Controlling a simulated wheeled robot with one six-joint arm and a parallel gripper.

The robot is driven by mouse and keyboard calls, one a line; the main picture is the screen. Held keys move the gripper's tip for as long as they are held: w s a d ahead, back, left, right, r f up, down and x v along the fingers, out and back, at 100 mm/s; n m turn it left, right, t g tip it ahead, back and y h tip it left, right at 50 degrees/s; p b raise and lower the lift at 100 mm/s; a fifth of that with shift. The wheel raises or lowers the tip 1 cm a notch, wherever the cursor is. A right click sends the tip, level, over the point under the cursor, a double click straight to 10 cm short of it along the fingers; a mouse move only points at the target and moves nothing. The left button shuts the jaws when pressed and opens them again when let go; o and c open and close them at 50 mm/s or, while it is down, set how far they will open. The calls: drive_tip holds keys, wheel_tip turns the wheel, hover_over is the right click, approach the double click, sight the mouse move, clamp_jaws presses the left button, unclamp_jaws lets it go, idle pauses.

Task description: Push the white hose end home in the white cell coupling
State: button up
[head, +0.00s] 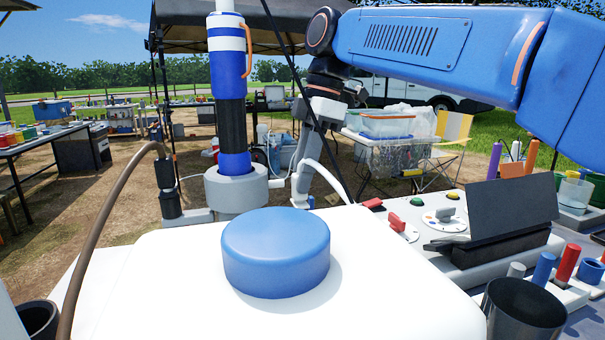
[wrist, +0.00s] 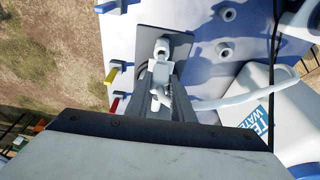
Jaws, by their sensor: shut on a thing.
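My gripper (head: 301,191) points down beside the grey cylindrical cell (head: 235,190), on its right in the head view. In the wrist view my gripper (wrist: 160,84) is shut on the white hose end (wrist: 160,76). The white hose (wrist: 235,100) runs from it to the right; in the head view the hose (head: 327,172) arcs down to the right. A short white stub (head: 277,183), apparently the cell coupling, juts from the cell toward my gripper. A round white fitting (wrist: 162,46) lies ahead of the jaws in the wrist view. I cannot tell whether hose end and coupling touch.
A white lid with a blue cap (head: 276,250) fills the foreground. A brown hose (head: 95,235) runs on the left.

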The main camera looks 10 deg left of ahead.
drive_tip(key=shift+w+d+x, duration=0.1)
drive_tip(key=shift+d+x, duration=0.05)
drive_tip(key=shift+x, duration=0.55)
drive_tip(key=shift+w+d+x, duration=0.1)
drive_tip(key=shift+d+x, duration=0.05)
drive_tip(key=shift+x, duration=0.55)
drive_tip(key=shift+w+d+x, duration=0.1)
drive_tip(key=shift+d+x, duration=0.05)
drive_tip(key=shift+x, duration=0.6)
idle(0.8)
drive_tip(key=o, duration=1)
drive_tip(key=shift+f, duration=0.15)
drive_tip(key=v, duration=1.2)
drive_tip(key=shift+d, duration=0.1)
